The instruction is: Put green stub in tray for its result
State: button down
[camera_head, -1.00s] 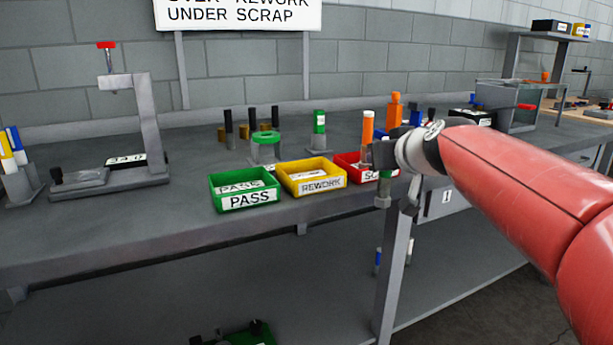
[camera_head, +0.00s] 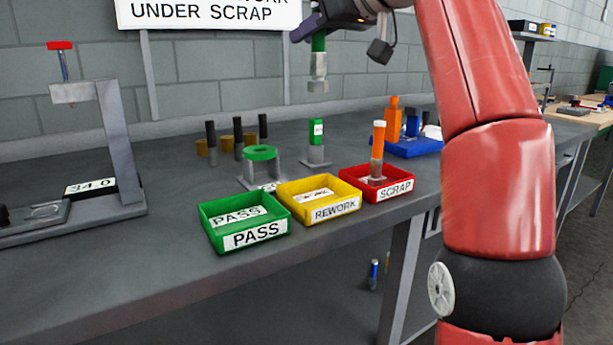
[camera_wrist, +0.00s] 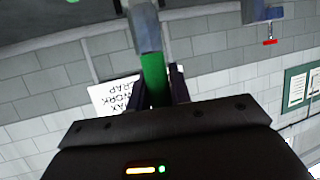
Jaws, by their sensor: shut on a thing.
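My gripper (camera_head: 322,30) is shut on the green stub (camera_head: 318,66), which hangs upright with its grey metal end down, high above the bench. The stub also shows in the wrist view (camera_wrist: 155,75) between the dark fingers. Below it on the bench stand the green PASS tray (camera_head: 281,222), the yellow REWORK tray (camera_head: 335,209) and the red SCRAP tray (camera_head: 395,188). An orange-topped stub (camera_head: 378,140) stands in the SCRAP tray. The PASS and REWORK trays hold no stub that I can see. The gauge stand (camera_head: 110,140) at left has a display (camera_head: 91,187) that seems to read 34.0.
Behind the trays stand a green-ringed holder (camera_head: 261,153), a green piece on a grey base (camera_head: 316,133) and several dark posts. A blue tray (camera_head: 415,148) with orange and blue pieces is at the back right. A wall sign (camera_head: 208,14) is partly cut off.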

notch_tip(320, 180, down, 20)
jog(key=b, duration=0.7)
jog(key=shift+s+r, duration=0.15)
jog(key=shift+r, duration=0.05)
jog(key=shift+f, duration=0.1)
jog(key=shift+f, duration=0.15)
jog(key=c, duration=1.3)
grip_release()
jog(key=shift+r, duration=0.4)
jog(key=v, duration=1.2)
jog(key=shift+f, duration=0.2)
